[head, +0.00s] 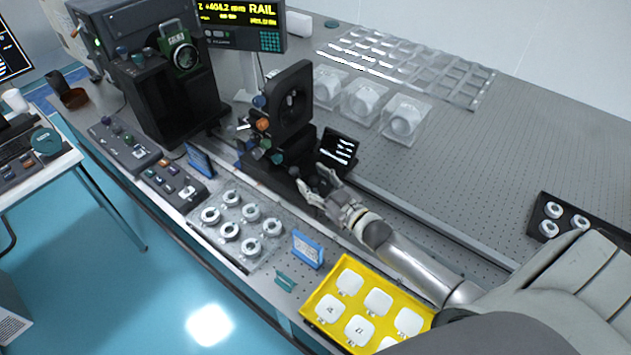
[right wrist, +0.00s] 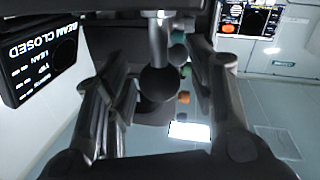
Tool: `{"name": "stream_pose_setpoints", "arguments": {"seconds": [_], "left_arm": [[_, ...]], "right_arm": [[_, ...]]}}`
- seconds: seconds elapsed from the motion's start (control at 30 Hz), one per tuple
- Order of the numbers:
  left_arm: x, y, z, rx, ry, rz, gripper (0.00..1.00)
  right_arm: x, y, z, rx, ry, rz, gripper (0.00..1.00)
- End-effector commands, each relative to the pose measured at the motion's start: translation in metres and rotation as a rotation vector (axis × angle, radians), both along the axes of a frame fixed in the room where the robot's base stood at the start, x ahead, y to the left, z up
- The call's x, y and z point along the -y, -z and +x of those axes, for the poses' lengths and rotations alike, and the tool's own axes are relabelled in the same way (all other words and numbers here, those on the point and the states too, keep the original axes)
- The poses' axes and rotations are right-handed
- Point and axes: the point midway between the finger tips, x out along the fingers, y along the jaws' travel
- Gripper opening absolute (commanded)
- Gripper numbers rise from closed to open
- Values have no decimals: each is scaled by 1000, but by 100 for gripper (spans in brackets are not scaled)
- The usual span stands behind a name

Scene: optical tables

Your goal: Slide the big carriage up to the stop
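The big carriage (head: 285,112), a tall black mount with a large round opening and orange and blue knobs, stands upright on the rail (head: 410,215) along the table. My right gripper (head: 317,188) is at the carriage's near right side, low by its base. The right wrist view shows its two fingers spread, with a dark round knob (right wrist: 158,84) between them and gaps on both sides. Contact with the carriage cannot be made out. I cannot pick out the stop with certainty. My left gripper is not in view.
A tall black instrument (head: 165,90) stands left of the carriage. A small black screen (head: 339,148) is just behind my right gripper. Ring mounts on a plate (head: 238,222), a blue sign (head: 307,249) and a yellow tray (head: 325,292) line the front.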

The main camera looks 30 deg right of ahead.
Motion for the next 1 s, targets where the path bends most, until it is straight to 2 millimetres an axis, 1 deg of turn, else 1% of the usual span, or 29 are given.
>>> {"name": "stream_pose_setpoints", "arguments": {"seconds": [0.23,0.37,0.47,0.8,0.9,1.0], "left_arm": [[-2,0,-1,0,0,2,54],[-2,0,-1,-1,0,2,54],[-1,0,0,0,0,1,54],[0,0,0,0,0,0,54],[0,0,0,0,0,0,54],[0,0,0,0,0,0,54]], "right_arm": [[0,1,-1,-1,0,0,51],[2,2,-9,-3,1,-1,51],[4,2,-22,-4,0,-1,51],[16,2,-85,-3,0,-1,51],[19,2,-99,-4,0,-1,51],[21,1,-109,-1,-1,0,51]]}}
